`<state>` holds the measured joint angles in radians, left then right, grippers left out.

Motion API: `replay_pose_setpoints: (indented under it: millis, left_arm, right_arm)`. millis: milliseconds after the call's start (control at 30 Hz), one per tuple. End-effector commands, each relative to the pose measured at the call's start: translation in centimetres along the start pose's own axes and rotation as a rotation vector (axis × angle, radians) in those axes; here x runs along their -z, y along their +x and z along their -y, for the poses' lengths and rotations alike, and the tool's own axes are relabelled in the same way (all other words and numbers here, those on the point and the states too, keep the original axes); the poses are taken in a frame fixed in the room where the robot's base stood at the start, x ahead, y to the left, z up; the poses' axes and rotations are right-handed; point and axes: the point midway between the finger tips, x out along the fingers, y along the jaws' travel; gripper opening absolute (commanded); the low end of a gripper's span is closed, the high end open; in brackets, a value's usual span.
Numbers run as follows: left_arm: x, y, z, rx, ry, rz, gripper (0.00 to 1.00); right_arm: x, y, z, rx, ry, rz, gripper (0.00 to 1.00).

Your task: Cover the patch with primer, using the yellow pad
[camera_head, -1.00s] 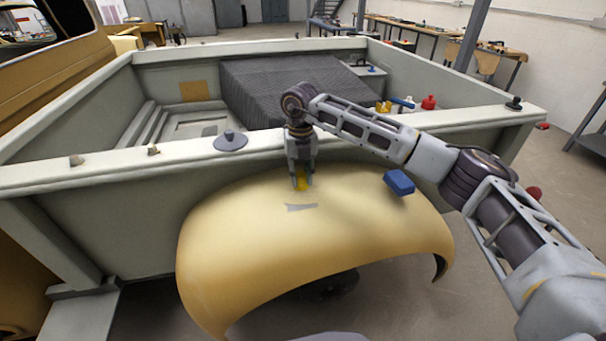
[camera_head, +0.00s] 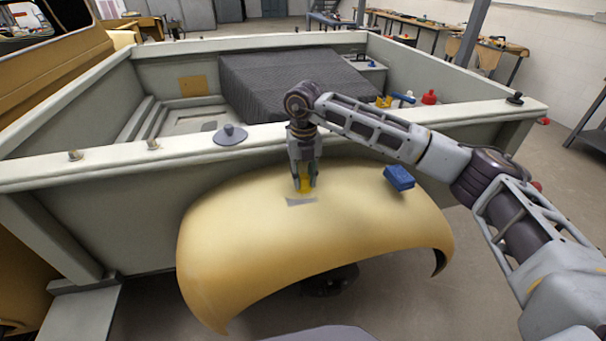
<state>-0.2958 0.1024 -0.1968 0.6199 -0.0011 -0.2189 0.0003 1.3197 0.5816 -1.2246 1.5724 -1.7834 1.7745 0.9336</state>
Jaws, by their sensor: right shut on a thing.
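The yellow pad (camera_head: 305,185) is between the fingertips of my right gripper (camera_head: 304,181), which is shut on it. The gripper points down at the top of the yellow fender (camera_head: 250,235). The grey patch (camera_head: 301,201) lies on the fender just below the pad. The pad is at the patch's far edge; I cannot tell whether it touches the surface. A blue block (camera_head: 399,178) rests on the fender to the right of the patch. My left gripper is out of view.
Behind the fender is the truck bed wall with a pale top rail (camera_head: 100,170). A grey knobbed disc (camera_head: 230,134) sits on the rail. In the bed are a dark ribbed cover (camera_head: 275,85), a red bottle (camera_head: 429,97) and small yellow and blue items.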

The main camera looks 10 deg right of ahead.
Motion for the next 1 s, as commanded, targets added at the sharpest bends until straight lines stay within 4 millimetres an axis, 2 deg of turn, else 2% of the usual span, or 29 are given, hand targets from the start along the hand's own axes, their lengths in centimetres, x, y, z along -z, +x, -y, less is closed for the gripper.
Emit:
replay_pose_setpoints:
  millis: [367, 1000]
  left_arm:
    - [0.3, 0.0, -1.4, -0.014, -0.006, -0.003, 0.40]
    - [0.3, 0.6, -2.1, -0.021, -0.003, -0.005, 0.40]
  right_arm:
    - [0.2, 0.0, 0.0, 0.000, 0.000, 0.000, 0.08]
    - [3.2, 0.3, 0.1, 0.001, 0.000, -0.002, 0.08]
